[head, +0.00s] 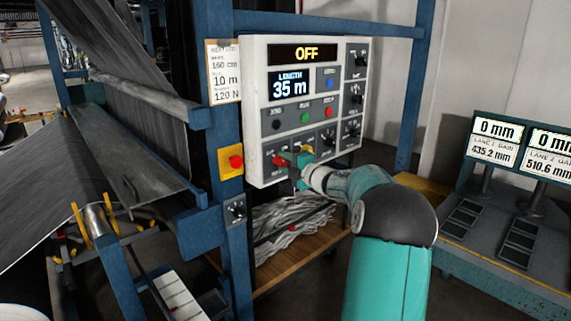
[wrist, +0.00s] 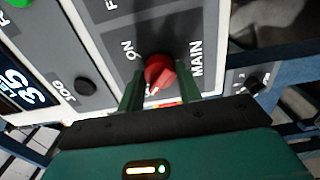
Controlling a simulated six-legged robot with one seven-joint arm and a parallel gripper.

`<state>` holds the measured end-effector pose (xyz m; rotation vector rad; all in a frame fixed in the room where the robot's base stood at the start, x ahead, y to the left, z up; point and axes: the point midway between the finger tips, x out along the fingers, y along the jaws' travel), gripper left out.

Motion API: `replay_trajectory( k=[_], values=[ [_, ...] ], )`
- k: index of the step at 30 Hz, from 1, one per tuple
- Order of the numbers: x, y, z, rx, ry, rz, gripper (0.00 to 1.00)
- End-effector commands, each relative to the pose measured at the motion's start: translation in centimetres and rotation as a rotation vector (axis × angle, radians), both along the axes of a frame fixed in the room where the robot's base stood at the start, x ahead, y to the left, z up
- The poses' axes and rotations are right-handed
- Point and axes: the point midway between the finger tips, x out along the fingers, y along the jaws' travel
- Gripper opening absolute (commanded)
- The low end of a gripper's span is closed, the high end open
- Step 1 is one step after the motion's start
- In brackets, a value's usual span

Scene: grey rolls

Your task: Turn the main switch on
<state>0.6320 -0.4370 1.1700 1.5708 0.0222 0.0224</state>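The main switch is a red knob at the lower left of the white control panel (head: 252,150). In the wrist view the red knob (wrist: 160,72) has a white pointer mark, with "MAIN" to its right and "ON" to its left. My gripper (head: 292,160) is at the panel's lower edge, beside the red knob (head: 279,160). In the wrist view its two green fingers (wrist: 159,88) stand on either side of the knob, with a narrow gap showing at each side. Finger contact with the knob is not visible. The panel's top display (head: 304,54) reads OFF.
Other buttons and dials sit close by on the panel, including a green button (head: 304,118). A red button on a yellow plate (head: 235,161) is on the blue post to the left. A desk with gauge displays (head: 497,140) stands at right.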

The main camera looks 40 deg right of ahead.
Motion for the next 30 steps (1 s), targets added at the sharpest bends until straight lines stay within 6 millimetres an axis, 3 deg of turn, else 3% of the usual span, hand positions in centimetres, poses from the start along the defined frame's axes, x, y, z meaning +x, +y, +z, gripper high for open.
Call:
replay_trajectory(
  k=[14,30],
  values=[
    [-0.07,0.0,-0.04,0.086,0.003,0.0,0.12],
    [-0.07,0.01,-0.01,0.536,0.016,0.0,0.12]
  ],
)
